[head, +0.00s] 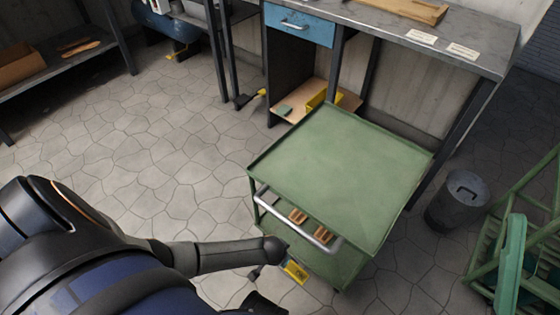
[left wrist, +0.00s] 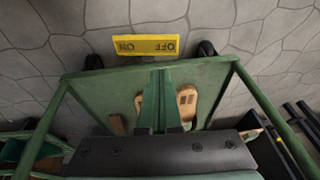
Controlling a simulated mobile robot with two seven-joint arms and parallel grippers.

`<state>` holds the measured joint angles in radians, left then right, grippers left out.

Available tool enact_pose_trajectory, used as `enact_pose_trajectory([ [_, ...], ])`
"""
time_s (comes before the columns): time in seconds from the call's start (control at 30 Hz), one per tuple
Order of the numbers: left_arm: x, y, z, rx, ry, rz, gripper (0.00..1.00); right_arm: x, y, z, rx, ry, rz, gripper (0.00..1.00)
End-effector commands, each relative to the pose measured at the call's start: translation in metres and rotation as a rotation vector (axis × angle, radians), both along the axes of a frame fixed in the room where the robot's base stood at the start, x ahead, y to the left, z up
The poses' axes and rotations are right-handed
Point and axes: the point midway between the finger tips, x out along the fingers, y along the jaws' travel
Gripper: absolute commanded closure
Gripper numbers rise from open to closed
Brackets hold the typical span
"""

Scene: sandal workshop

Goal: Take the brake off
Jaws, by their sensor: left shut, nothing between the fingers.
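The green cart (head: 345,165) stands on the stone floor with a silver push handle (head: 290,222) along its near side. Low at that side is a yellow brake plate (head: 295,271). In the left wrist view the yellow plate (left wrist: 146,44) shows upside down, with ON at its left and OFF at its right. My left gripper (left wrist: 159,76) is shut and empty. Its fingers point toward the plate but appear short of it, in front of the lower shelf (left wrist: 90,88). In the head view my left arm reaches down beside the handle; its fingertips cannot be made out. My right gripper is not in view.
Tan sandal parts (head: 298,215) show below the handle. A workbench (head: 400,30) with a blue drawer (head: 298,24) stands behind the cart. A grey bin (head: 460,198) and green frame (head: 520,225) are at right. Floor left of the cart (head: 150,135) is clear.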

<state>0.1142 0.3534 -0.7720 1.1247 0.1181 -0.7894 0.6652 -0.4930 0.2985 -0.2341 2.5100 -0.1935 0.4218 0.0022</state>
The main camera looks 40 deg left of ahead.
Motion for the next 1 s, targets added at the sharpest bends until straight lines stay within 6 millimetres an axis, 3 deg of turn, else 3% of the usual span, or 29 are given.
enact_pose_trajectory([
  [0.03, 0.003, 0.001, -0.017, 0.001, 0.0, -0.001, 1.0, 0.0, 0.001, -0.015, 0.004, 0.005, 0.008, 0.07],
  [0.1, 0.007, 0.001, -0.029, 0.001, -0.001, -0.001, 1.0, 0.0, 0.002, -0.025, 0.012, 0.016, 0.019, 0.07],
  [0.5, 0.021, 0.007, -0.09, 0.001, -0.001, -0.002, 1.0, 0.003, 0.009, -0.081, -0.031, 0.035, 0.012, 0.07],
  [0.7, 0.021, 0.011, -0.105, -0.001, -0.001, 0.0, 1.0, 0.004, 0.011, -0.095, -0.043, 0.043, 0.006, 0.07],
  [1.0, 0.021, 0.012, -0.107, 0.0, 0.0, 0.0, 1.0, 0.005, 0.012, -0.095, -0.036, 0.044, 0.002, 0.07],
])
